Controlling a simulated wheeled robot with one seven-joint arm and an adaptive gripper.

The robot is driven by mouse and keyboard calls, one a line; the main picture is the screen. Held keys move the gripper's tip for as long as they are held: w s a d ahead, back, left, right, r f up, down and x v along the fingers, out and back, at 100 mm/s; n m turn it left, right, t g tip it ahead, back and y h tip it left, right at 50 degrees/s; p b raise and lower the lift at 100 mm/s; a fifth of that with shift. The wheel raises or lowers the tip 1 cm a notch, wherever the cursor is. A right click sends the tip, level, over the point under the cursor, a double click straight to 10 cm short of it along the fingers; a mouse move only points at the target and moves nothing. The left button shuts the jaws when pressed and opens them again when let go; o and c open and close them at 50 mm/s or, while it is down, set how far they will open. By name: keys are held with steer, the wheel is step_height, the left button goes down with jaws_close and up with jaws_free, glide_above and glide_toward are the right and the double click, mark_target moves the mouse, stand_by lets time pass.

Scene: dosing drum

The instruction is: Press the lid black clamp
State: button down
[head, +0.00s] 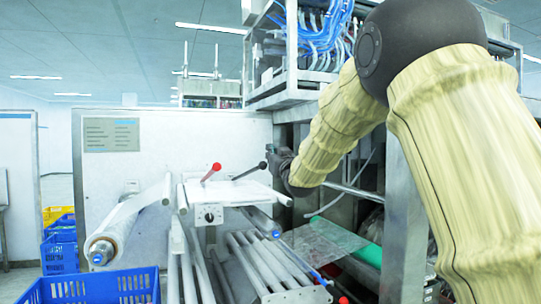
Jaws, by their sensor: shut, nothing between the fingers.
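The black clamp (250,171) is a thin lever with a dark knob, rising to the right from the white lid plate (232,193). A second lever with a red knob (215,167) stands on the same plate, to the left. My gripper (275,157) is shut and empty, at the right end of the black clamp, close to its knob. I cannot tell whether it touches the knob. The gripper is small and dark here, and its fingertips are hard to make out. My arm comes in from the right and hides what lies behind it.
A film roll (125,222) sits left of the plate. Several metal rollers (262,262) slope below it. A steel post (403,225) stands at the right, beside my arm. An open cabinet with blue tubes (318,35) hangs above. A blue crate (95,288) is at the lower left.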

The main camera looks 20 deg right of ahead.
steer(key=p+x, duration=0.6)
steer(key=x, duration=0.3)
steer(key=shift+s+d+f+p, duration=0.15)
steer(key=shift+f+p, duration=0.15)
steer(key=shift+f, duration=0.3)
steer(key=shift+w+d+f+p, duration=0.15)
steer(key=shift+f+p, duration=0.1)
steer(key=shift+f, duration=0.4)
steer(key=shift+s+d+f+p, duration=0.15)
steer(key=shift+f+p, duration=0.15)
steer(key=shift+f, duration=0.3)
